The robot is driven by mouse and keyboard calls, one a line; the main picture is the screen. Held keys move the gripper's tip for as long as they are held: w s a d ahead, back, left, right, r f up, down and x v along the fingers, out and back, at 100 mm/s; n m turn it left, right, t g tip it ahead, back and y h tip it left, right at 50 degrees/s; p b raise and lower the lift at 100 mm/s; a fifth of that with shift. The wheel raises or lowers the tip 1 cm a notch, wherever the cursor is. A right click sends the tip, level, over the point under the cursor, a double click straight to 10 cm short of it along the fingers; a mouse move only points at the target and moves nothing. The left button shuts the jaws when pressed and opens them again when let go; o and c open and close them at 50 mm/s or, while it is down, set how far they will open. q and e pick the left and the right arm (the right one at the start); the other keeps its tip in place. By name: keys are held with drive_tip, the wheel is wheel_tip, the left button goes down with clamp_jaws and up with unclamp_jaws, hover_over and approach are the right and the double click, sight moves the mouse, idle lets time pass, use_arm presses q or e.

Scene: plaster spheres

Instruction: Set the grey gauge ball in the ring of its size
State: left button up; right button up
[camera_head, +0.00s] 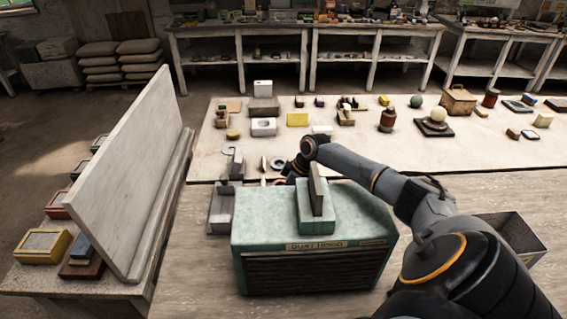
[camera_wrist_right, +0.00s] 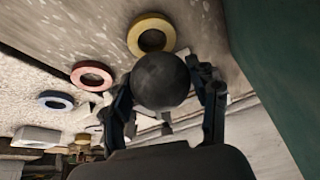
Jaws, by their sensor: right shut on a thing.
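A dark grey ball (camera_wrist_right: 161,80) sits between the fingers of my right gripper (camera_wrist_right: 165,95) in the right wrist view. The gripper is shut on it. A yellow ring (camera_wrist_right: 134,30), a red ring (camera_wrist_right: 76,74) and a blue ring (camera_wrist_right: 56,93) lie in a slanting row on the pale surface beyond the ball. The yellow ring appears nearest the ball, and their gap cannot be judged. In the head view my right arm reaches behind the green box, which hides most of the gripper and the ball. My left gripper is not in view.
The green box labelled dust hood (camera_head: 310,230) stands in front of the work area. A tall pale board (camera_head: 130,175) stands at left. An open metal bin (camera_head: 520,238) is at right. Small objects, including a yellow block (camera_head: 297,120), fill the far table.

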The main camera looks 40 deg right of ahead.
drive_tip(key=shift+f+b, duration=0.95)
drive_tip(key=shift+f, duration=0.35)
idle(0.6)
